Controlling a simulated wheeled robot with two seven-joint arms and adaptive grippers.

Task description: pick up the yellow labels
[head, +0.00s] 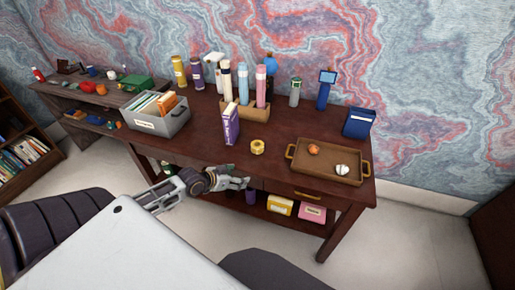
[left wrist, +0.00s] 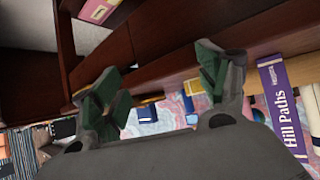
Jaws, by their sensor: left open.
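A small yellow roll (head: 257,147), which looks like the yellow labels, sits on the dark wooden desk near its front edge, right of an upright purple-and-white book (head: 230,125). My left gripper (head: 242,182) is open and empty, in front of the desk's front edge, nearer to me than the roll and a little left of it. In the left wrist view the two green-padded fingers (left wrist: 160,88) are spread apart with nothing held. A thin yellow patch shows between them there, but I cannot tell what it is. My right gripper is not in view.
A brown tray (head: 329,177) with an orange thing and a white thing stands right of the roll. A holder with bottles (head: 246,111) stands behind. A grey bin (head: 157,126) is at left. The purple book, "Hill Paths", also shows in the wrist view (left wrist: 280,100). Boxes lie on the lower shelf.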

